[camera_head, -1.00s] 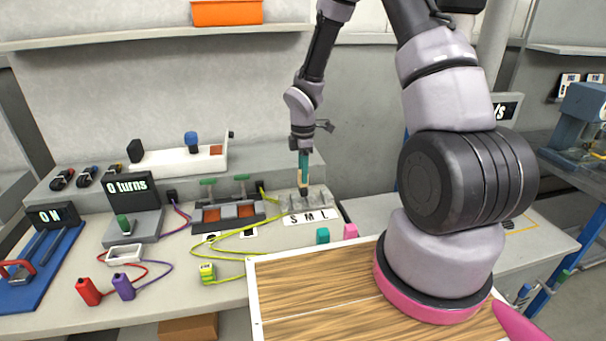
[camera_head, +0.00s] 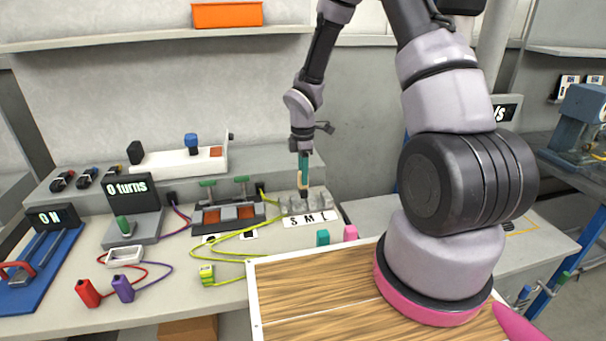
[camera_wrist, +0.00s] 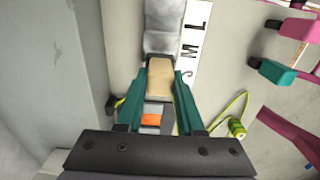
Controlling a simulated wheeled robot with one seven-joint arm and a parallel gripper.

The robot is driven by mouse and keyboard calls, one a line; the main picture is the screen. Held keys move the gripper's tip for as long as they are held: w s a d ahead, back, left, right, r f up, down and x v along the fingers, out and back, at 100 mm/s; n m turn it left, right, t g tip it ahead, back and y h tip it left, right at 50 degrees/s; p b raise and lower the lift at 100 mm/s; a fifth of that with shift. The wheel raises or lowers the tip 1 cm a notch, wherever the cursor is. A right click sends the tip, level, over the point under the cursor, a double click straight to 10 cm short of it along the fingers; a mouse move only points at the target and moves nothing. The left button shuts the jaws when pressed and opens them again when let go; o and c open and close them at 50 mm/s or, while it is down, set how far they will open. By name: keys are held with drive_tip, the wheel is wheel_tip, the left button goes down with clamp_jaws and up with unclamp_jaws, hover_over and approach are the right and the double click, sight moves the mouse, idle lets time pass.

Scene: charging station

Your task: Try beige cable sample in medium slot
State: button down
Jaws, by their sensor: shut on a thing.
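The beige cable sample (camera_wrist: 160,80) is a small block held between the teal fingers of my gripper (camera_wrist: 159,90), which is shut on it. In the head view my gripper (camera_head: 303,180) points down over the grey slot block (camera_head: 322,199), which has an S M L label (camera_head: 308,219) in front. The grey slot block (camera_wrist: 160,30) runs ahead of the sample in the wrist view, with the label (camera_wrist: 194,45) beside it. The sample's lower end and the slot under it are hidden, so I cannot tell whether it is inserted.
A teal block (camera_head: 323,237) and a pink block (camera_head: 350,232) stand in front of the slots. A yellow-green plug (camera_head: 207,274) with its cable lies to the left. A device with orange squares (camera_head: 228,213) stands left of the slots. The wooden tabletop (camera_head: 310,290) is clear.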

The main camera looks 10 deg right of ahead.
drive_tip(key=shift+f, duration=0.6)
drive_tip(key=shift+c, duration=2.3)
unclamp_jaws()
wheel_tip(320, 180, up, 11)
drive_tip(key=shift+f, duration=0.1)
